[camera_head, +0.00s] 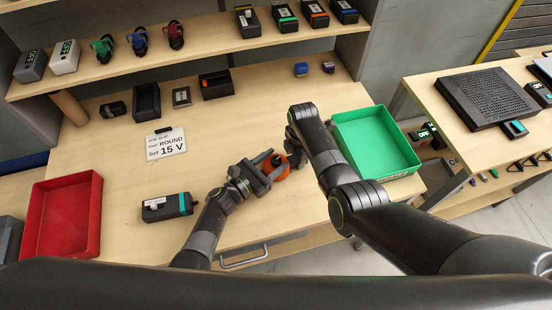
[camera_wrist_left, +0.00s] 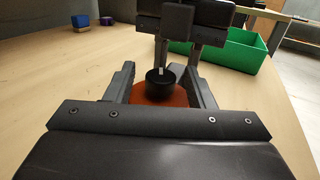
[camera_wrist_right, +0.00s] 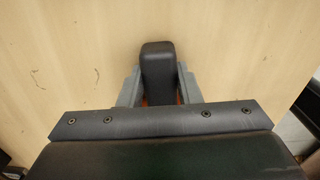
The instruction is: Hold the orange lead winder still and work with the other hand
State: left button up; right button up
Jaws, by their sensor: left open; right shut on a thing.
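The orange lead winder (camera_head: 281,171) is near the front of the bench, partly hidden by my grippers. In the left wrist view it is a flat orange disc (camera_wrist_left: 146,96) with a black round piece (camera_wrist_left: 159,81) on top. My left gripper (camera_head: 266,168) is open, its fingers on either side of the winder and black piece. My right gripper (camera_head: 292,157) comes down from the far side and is shut at the winder. In the right wrist view, a dark block (camera_wrist_right: 158,75) shows between its fingers, with slivers of orange beside it; the exact contact is hidden.
A green tray (camera_head: 345,143) stands close beside my right arm, and a red tray (camera_head: 38,228) at left. A black box with a teal stripe (camera_head: 167,207) lies left of my left arm.

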pick_arm(q)
jog(key=v, duration=1)
jog(key=shift+s+a, duration=0.25)
jog(key=shift+s, duration=0.05)
jog(key=shift+d+r, duration=0.1)
jog(key=shift+s+d+r+m+g, duration=0.2)
jog(key=shift+d+r+m+g, duration=0.3)
jog(key=shift+r+g, duration=0.3)
jog(key=shift+s+d+r+g+y, duration=0.2)
jog(key=shift+r+g+y, duration=0.2)
jog(key=shift+r+g, duration=0.15)
jog(key=w+d+y, duration=0.1)
jog(key=w+d, duration=0.1)
jog(key=w+d+f, duration=0.1)
jog(key=w+d, duration=0.1)
jog(key=w, duration=0.1)
jog(key=w+d+f+n+y, duration=0.1)
jog(key=w+d, duration=0.1)
jog(key=w, duration=0.1)
jog(key=shift+w+f+y, duration=0.1)
jog(key=shift+y, duration=0.2)
